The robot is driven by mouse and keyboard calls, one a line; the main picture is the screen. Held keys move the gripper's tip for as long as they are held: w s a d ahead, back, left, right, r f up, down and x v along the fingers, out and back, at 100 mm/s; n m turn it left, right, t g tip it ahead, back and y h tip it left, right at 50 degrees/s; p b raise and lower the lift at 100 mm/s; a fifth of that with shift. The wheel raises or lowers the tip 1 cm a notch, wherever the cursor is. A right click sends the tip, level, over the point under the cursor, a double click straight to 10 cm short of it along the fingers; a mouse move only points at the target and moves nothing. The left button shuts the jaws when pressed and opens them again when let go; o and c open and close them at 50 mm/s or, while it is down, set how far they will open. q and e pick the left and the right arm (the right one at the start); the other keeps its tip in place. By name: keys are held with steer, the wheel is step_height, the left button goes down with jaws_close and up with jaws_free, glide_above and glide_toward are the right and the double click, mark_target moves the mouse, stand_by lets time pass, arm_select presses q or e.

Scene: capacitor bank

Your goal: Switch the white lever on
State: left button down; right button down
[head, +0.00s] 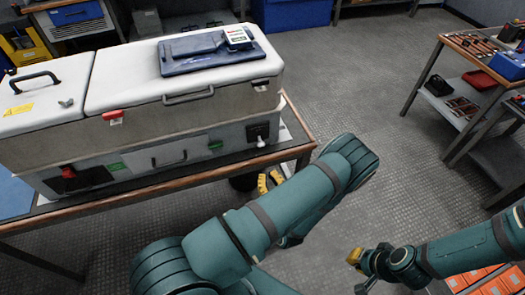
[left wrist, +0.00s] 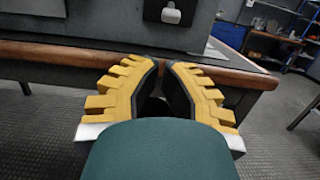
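The white lever (head: 262,142) sticks out of a dark switch plate (head: 263,131) at the right end of a grey-white case's front. In the left wrist view the white lever (left wrist: 171,14) shows at the top centre, beyond the table edge. My left gripper (head: 269,182) has yellow fingers and sits in front of and below the table edge, apart from the lever. In the left wrist view its fingertips (left wrist: 161,66) nearly meet, with nothing seen between them. My right gripper (head: 358,268) is low over the floor, away from the case; its finger opening is unclear.
The case (head: 180,105) stands on a wood-edged table (head: 150,190). A blue device (head: 205,52) lies on its lid. A red switch (head: 69,172) is at the front left. The table's wooden edge (left wrist: 60,52) lies between my left fingers and the lever. Floor to the right is open.

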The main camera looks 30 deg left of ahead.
mark_target(259, 157)
arm_select(q)
steer(key=b+x, duration=0.1)
steer(key=x, duration=0.9)
stand_by(0.5)
